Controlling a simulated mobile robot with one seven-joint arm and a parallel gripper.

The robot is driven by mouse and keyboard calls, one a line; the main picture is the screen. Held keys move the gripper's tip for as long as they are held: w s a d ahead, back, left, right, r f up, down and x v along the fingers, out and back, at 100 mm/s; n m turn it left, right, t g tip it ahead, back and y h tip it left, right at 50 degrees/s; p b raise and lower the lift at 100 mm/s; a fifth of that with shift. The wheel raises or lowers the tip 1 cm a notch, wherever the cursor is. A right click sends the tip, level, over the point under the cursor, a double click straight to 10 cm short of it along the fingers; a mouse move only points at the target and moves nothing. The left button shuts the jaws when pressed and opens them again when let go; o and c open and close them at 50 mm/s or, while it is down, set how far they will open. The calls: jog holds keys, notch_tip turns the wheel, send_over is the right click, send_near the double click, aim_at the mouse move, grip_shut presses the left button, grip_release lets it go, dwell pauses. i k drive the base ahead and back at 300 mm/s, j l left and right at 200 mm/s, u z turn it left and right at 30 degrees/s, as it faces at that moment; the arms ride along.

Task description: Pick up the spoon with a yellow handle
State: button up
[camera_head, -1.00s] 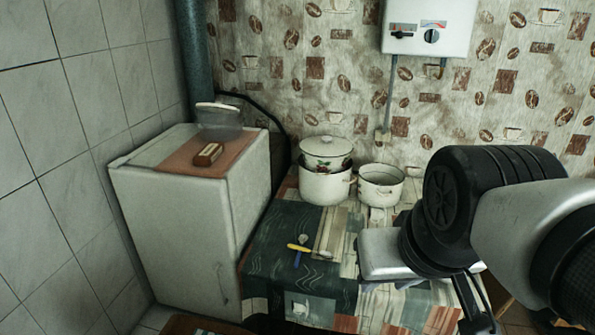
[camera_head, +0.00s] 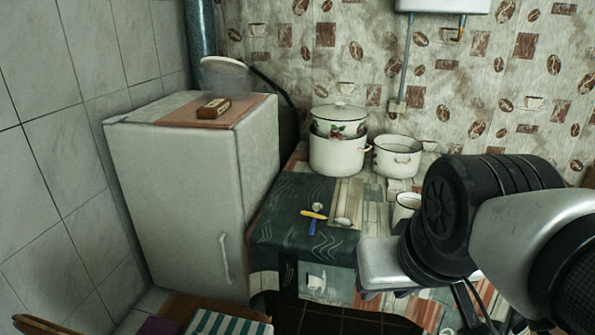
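The spoon with a yellow handle (camera_head: 306,214) lies on the dark green part of the tablecloth. Its handle points left and its small pale bowl (camera_head: 343,221) points right. A blue-handled utensil (camera_head: 312,228) lies crossed with it, its pale head toward the back. My arm comes in from the right, with a pale block at its end that seems to be my gripper (camera_head: 385,266). It appears to the right of and lower in the picture than the spoon, apart from it. Its fingers are not clearly seen, so open or shut cannot be told.
Two stacked pots (camera_head: 338,152), a smaller white pot (camera_head: 398,160) and a white mug (camera_head: 405,203) stand on the table (camera_head: 290,245). A striped seat (camera_head: 225,322) is at the front. The cloth around the spoon is mostly clear.

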aim_at(344, 221)
jog(key=i+l, duration=0.15)
jog(key=l, duration=0.25)
jog(key=i+l+u, duration=0.1)
jog(key=l, duration=0.3)
jog(key=i+l, duration=0.15)
jog(key=l, duration=0.25)
jog(key=u, duration=0.05)
